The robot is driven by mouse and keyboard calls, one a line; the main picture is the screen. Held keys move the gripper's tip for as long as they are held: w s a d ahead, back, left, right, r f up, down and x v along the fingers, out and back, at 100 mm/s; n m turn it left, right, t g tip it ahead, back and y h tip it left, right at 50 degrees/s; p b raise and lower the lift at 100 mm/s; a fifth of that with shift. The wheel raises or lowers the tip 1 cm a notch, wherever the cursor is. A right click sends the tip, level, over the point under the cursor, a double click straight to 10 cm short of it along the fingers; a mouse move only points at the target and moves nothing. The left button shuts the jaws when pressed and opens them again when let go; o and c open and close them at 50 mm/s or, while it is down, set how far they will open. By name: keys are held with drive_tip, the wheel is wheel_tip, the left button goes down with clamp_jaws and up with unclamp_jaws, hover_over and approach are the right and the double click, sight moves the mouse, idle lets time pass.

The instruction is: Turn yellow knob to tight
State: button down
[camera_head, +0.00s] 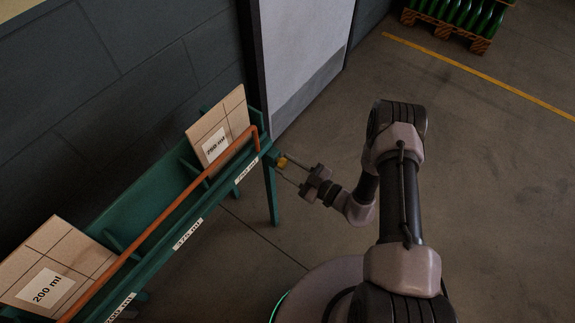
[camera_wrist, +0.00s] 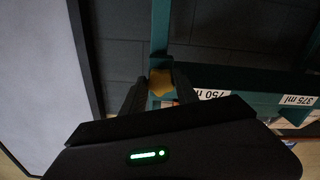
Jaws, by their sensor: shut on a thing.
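The yellow knob (camera_head: 282,162) sits at the right end of the green rack, near the 750 ml label. My gripper (camera_head: 285,170) reaches it from the right, with its fingers on either side of the knob. In the wrist view the knob (camera_wrist: 160,82) shows between the two dark fingertips (camera_wrist: 160,88), and my gripper is shut on it. The fingers hide the knob's sides. I cannot read any tight mark or the knob's turn angle.
A grey door (camera_head: 300,55) stands behind. Green bottles (camera_head: 465,12) on a pallet are far off. The floor to the right is clear.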

idle(0.3)
drive_tip(key=c, duration=0.9)
unclamp_jaws()
drive_tip(key=p+v, duration=0.4)
drive_tip(key=v, duration=1.3)
drive_tip(key=shift+s+d+f+p, duration=0.1)
drive_tip(key=shift+s+d+p, duration=0.1)
drive_tip(key=shift+p, duration=0.1)
